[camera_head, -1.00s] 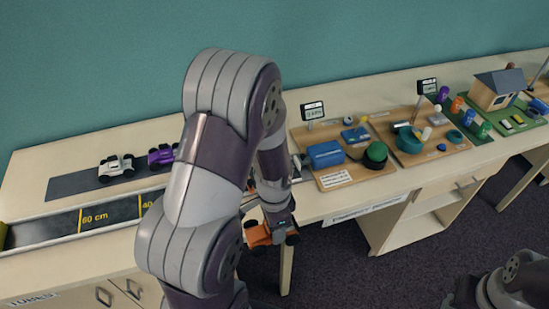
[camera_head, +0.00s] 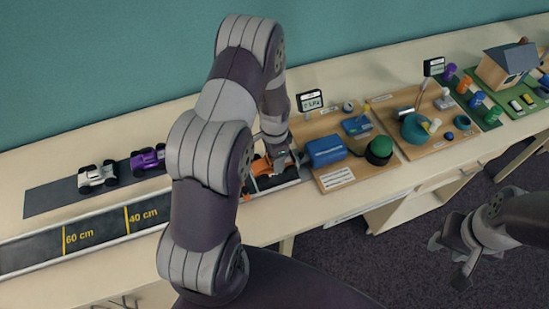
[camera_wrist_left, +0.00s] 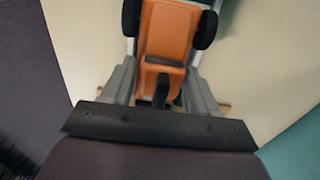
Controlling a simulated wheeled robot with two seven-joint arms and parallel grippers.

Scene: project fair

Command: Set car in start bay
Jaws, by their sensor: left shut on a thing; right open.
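The orange car (camera_head: 260,167) with black wheels shows at the right end of the dark track (camera_head: 98,231), partly hidden by my left arm and gripper. My left gripper (camera_head: 279,158) is shut on the car. In the left wrist view, its two fingers clasp the car's orange body (camera_wrist_left: 166,45) from both sides. The car is over or in the track's end section, the likely start bay (camera_head: 285,182); I cannot tell whether its wheels touch down. My right gripper (camera_head: 452,262) is open and empty, over the floor at the right.
A white car (camera_head: 97,176) and a purple car (camera_head: 147,160) stand on a dark mat (camera_head: 50,198) behind the track. A wooden board (camera_head: 335,176) with a blue block (camera_head: 326,151) and a green-topped part (camera_head: 379,149) sits close right of the track end.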

